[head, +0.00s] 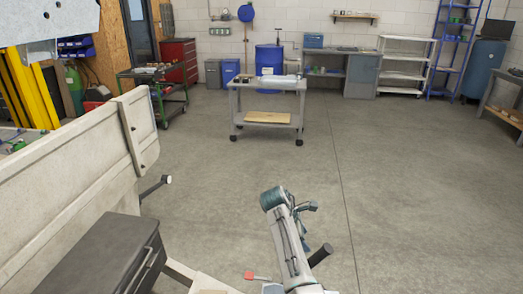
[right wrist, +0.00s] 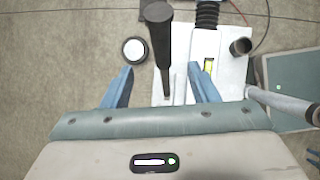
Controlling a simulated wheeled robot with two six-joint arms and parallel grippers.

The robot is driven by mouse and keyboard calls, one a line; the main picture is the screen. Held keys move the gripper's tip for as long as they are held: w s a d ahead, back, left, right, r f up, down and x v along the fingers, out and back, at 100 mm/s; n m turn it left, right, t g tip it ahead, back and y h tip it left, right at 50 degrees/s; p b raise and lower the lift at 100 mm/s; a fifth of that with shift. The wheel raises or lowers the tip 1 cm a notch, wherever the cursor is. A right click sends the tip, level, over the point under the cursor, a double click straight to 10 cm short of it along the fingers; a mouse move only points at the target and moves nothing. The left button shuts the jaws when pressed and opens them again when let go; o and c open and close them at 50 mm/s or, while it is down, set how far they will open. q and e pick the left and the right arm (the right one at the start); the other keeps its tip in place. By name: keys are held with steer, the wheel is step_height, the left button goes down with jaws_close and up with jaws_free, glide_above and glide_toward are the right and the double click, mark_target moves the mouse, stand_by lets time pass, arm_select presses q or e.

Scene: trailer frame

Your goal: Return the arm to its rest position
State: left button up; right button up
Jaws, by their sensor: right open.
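My right arm (head: 288,245) rises from the bottom edge of the head view, right of centre, over open floor. In the right wrist view my right gripper (right wrist: 161,68) is open, its two blue fingers apart. A dark upright rod shows between the fingers, with a white surface below it. I see nothing held in the fingers. The rod may be part of my own body; I cannot tell whether a finger touches it. The fingertips are hard to make out in the head view. My left arm and gripper are not in view.
A beige trailer side panel (head: 70,185) and a dark grey box (head: 105,258) stand close at left. A grey cart (head: 267,86) stands ahead, with a blue barrel (head: 269,58) behind it. A green cart (head: 155,82) is farther left. The concrete floor (head: 420,190) at right is clear.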

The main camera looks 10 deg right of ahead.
steer(key=s+d+f+m+y, duration=0.1)
steer(key=s+d+f+m, duration=0.25)
steer(key=s, duration=0.35)
steer(key=s+d+f+m+t+y, duration=0.1)
steer(key=s+d+f+m, duration=0.1)
steer(key=s+f, duration=0.35)
steer(key=s+d+f+m, duration=0.2)
steer(key=s+d+m, duration=0.1)
steer(key=s, duration=0.5)
steer(key=s+a+r+m+t+y, duration=0.15)
steer(key=s+r+m, duration=0.25)
steer(key=s, duration=0.7)
steer(key=s+r+m+t+y, duration=0.1)
steer(key=s+r+m+y, duration=0.15)
steer(key=s, duration=0.85)
steer(key=d+f+m+g+h, duration=0.1)
steer(key=d+f+g, duration=0.15)
steer(key=f, duration=2.75)
steer(key=s+d+f, duration=0.2)
steer(key=s+f, duration=1.6)
steer(key=f, duration=0.1)
steer(key=shift+s, duration=0.3)
steer(key=shift+c, duration=0.2)
